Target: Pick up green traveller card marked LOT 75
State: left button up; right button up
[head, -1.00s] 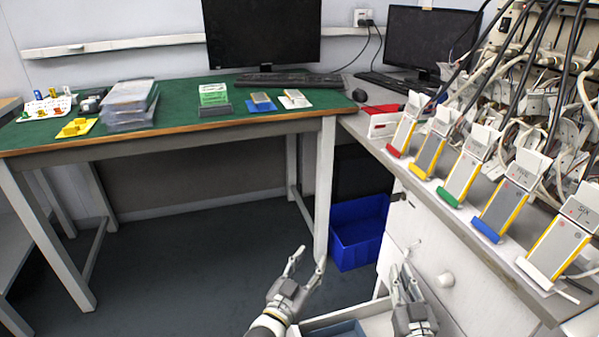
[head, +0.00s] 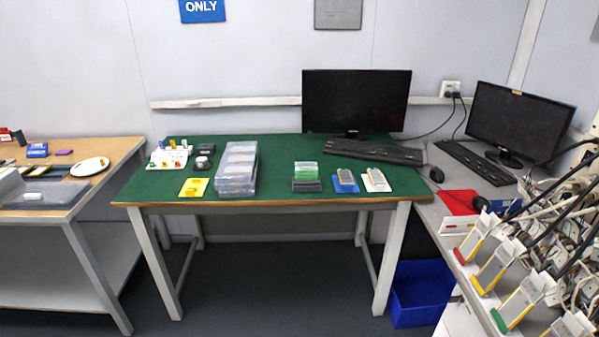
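Green cards (head: 306,169) stand in a dark holder (head: 306,186) on the green-topped table (head: 275,187). Their markings are too small to read, so I cannot tell which is LOT 75. The holder sits between a stack of clear trays and a blue pad. Neither of my grippers is in the head view now.
Clear stacked trays (head: 237,168), a yellow card (head: 194,187), a blue pad (head: 345,181) and a white pad (head: 376,180) lie on the table. A keyboard (head: 373,152) is behind. A blue bin (head: 421,292) stands on the floor. Cells with cables line the right bench.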

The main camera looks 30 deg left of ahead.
aim_at(302, 173)
jog(key=j+u, duration=0.15)
jog(key=j, duration=1.45)
jog(key=i, duration=0.05)
